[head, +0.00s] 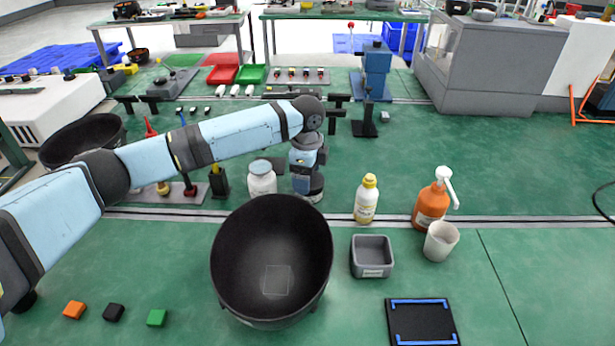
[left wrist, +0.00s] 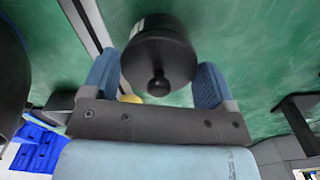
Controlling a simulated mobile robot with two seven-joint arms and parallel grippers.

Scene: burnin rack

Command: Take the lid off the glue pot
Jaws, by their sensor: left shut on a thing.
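The glue pot (head: 311,196) is a small dark pot standing on the green bench behind the large black bowl; my gripper covers most of it. In the left wrist view it has a black lid (left wrist: 158,58) with a round knob facing my palm, and a bit of white label on its side. My left gripper (head: 308,180) points down over the pot. Whether there is a gap between lid and pot is hidden. My right gripper is not in view.
A white jar (head: 262,180) stands close left of the gripper, and the large black bowl (head: 230,285) in front. To the right are a yellow-capped bottle (head: 366,202), an orange pump bottle (head: 431,208), a white cup (head: 441,242) and a grey bin (head: 372,270).

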